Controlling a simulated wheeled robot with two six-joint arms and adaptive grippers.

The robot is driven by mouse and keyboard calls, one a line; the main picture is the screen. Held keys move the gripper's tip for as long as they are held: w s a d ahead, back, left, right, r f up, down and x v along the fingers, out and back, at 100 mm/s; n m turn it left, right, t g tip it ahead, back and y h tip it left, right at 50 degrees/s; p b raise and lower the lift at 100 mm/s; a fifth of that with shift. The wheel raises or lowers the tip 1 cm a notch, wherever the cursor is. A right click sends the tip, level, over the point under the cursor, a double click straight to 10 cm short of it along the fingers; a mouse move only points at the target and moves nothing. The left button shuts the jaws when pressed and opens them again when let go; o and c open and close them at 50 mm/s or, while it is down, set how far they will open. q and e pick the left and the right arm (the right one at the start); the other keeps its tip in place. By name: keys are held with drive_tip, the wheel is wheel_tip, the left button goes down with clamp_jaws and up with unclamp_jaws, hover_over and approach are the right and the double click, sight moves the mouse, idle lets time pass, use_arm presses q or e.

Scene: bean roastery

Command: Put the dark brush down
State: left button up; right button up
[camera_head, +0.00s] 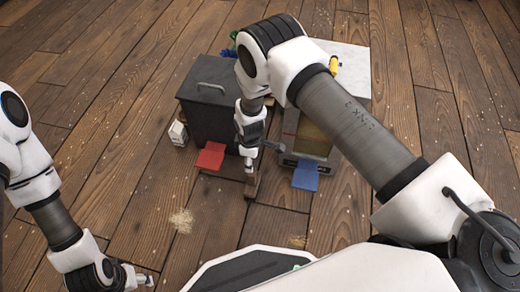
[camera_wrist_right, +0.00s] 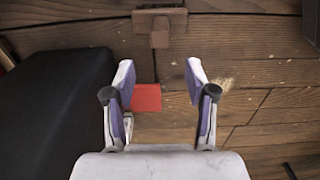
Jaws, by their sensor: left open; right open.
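The dark brush (camera_head: 252,187) is a brown block with a short stem, near the floor in front of the dark bin. In the right wrist view the brush (camera_wrist_right: 159,22) lies beyond the fingertips, apart from them. My right gripper (camera_wrist_right: 160,72) is open with nothing between its fingers. In the head view my right gripper (camera_head: 250,150) is partly hidden by its own arm, above the brush. My left gripper (camera_head: 146,279) is open and empty, low at the bottom left, far from the brush.
A small white carton (camera_head: 178,133) is left of the bin. Straw-coloured scraps (camera_head: 181,220) lie on the floor. The left floor is mostly clear.

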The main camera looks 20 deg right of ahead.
drive_tip(key=s+d+r+m, duration=0.1)
drive_tip(key=s+d+m, duration=0.2)
drive_tip(key=s, duration=0.6)
drive_tip(key=s+d+r+m, duration=0.2)
drive_tip(key=s+d+m, duration=0.1)
drive_tip(key=s, duration=0.6)
drive_tip(key=s+d+r+m, duration=0.2)
drive_tip(key=s+m, duration=0.3)
drive_tip(key=s, duration=0.4)
drive_tip(key=shift+d+r+m, duration=0.15)
drive_tip(key=shift+d+m, duration=0.15)
drive_tip(key=shift+d, duration=0.55)
